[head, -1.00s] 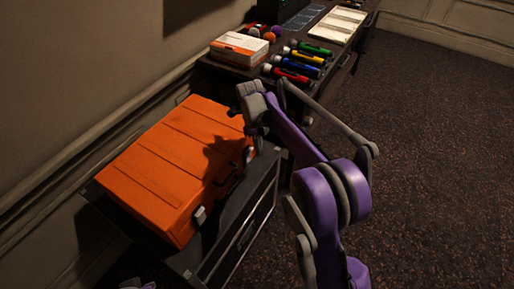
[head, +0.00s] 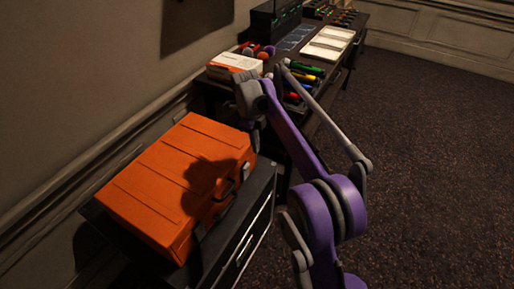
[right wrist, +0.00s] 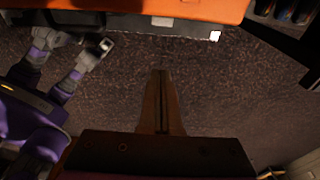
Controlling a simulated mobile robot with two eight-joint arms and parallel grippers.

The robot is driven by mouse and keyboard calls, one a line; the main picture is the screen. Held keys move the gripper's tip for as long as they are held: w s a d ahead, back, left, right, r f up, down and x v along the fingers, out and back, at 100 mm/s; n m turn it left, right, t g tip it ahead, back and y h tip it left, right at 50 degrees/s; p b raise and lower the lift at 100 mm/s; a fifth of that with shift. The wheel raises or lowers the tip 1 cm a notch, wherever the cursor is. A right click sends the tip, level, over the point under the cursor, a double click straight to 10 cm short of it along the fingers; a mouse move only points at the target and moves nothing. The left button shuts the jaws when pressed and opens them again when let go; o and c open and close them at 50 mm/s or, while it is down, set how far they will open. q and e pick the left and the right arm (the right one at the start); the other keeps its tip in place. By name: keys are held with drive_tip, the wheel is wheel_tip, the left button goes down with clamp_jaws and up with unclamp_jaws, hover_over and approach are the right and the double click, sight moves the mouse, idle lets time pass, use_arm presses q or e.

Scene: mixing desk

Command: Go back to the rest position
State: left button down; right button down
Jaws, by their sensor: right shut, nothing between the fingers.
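My right arm, purple and grey, reaches up through the middle of the head view. Its gripper (head: 257,140) points down beside the front edge of the orange case, partly hidden by the wrist. In the right wrist view the two fingers (right wrist: 161,75) are together, with nothing between them, over dark carpet. The orange case (head: 165,185) lies closed on a black cabinet (head: 235,235), and the arm's shadow falls on its lid. The case's edge also shows at the top of the right wrist view (right wrist: 180,8). My left gripper cannot be made out.
A dark desk behind holds an orange-and-white box (head: 236,66), coloured microphones (head: 305,72), white sheets (head: 328,44) and a black rack (head: 276,20). The wall runs along the left. Carpet (head: 430,150) on the right is clear.

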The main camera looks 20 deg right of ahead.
idle(0.3)
drive_tip(key=s+a+r+n+t+p, duration=0.4)
drive_tip(key=s+r+n, duration=0.4)
drive_tip(key=s+n, duration=0.5)
drive_tip(key=s+a+f+n+t+p, duration=0.1)
drive_tip(key=s+f+n+p, duration=0.1)
drive_tip(key=s+n, duration=0.5)
drive_tip(key=s+a+f+n+t+y+p, duration=0.1)
drive_tip(key=s+n+p, duration=0.2)
drive_tip(key=s+n, duration=0.5)
drive_tip(key=s, duration=0.3)
drive_tip(key=shift+s+a+f+t+p, duration=0.25)
drive_tip(key=shift+f+t+p, duration=0.05)
drive_tip(key=shift+f+p, duration=0.1)
